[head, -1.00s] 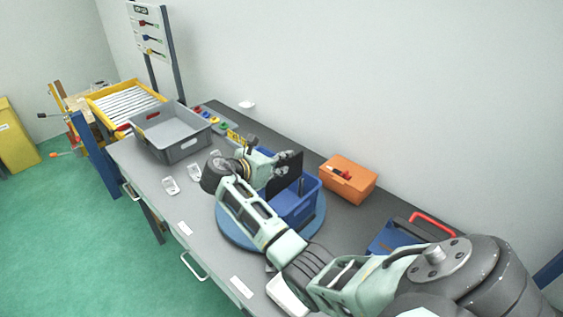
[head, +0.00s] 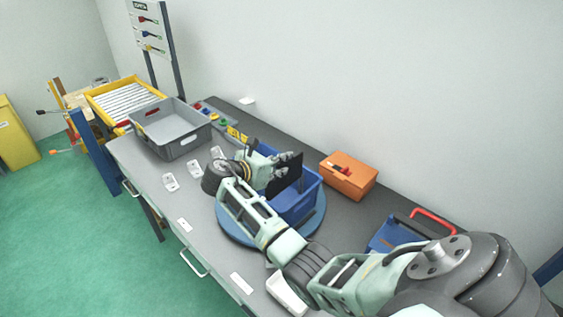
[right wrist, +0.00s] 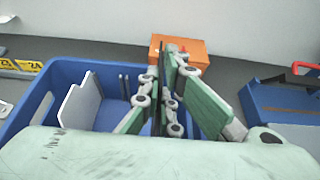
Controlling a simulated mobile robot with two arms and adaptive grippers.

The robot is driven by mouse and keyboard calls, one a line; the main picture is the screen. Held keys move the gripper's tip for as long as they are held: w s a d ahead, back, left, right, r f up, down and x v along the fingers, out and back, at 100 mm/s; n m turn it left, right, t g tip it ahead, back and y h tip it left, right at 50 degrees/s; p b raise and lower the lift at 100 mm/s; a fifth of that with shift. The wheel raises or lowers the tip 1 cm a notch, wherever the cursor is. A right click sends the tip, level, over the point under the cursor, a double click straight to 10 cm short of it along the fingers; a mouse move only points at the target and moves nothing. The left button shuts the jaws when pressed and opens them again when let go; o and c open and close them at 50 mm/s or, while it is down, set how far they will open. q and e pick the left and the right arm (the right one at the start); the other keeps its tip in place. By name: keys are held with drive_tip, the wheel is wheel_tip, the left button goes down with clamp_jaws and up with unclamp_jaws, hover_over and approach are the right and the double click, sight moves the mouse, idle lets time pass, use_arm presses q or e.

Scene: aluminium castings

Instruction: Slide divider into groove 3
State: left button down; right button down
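The divider (head: 287,174) is a thin black plate, held upright by my right gripper (head: 277,166) at the blue bin (head: 297,207). In the right wrist view the divider (right wrist: 165,68) shows almost edge-on between the closed fingers (right wrist: 163,103). The blue bin (right wrist: 42,88) spreads below and left of it. Thin dark upright strips (right wrist: 122,86) show at the bin's far wall, left of the divider. The divider's lower edge is hidden, so I cannot tell which groove it lines up with. My left gripper is out of view.
The bin stands on a round blue turntable (head: 232,226). A light grey plate (right wrist: 82,105) stands inside the bin. An orange box (head: 348,181) is behind, a blue tray with red handle (head: 388,236) to the right. A grey crate (head: 172,145) and small castings (head: 170,183) lie left.

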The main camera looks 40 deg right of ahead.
sight(281, 184)
drive_tip(key=shift+f+b, duration=1.9)
drive_tip(key=shift+f, duration=2.3)
drive_tip(key=c, duration=2.5)
unclamp_jaws()
drive_tip(key=o, duration=0.6)
drive_tip(key=shift+s+f, duration=0.1)
drive_tip(key=shift+f, duration=0.05)
drive_tip(key=shift+o, duration=0.2)
drive_tip(key=shift+a, duration=0.1)
drive_tip(key=w+v, duration=0.1)
drive_tip(key=v, duration=1.1)
drive_tip(key=shift+s, duration=0.4)
drive_tip(key=shift+r, duration=0.25)
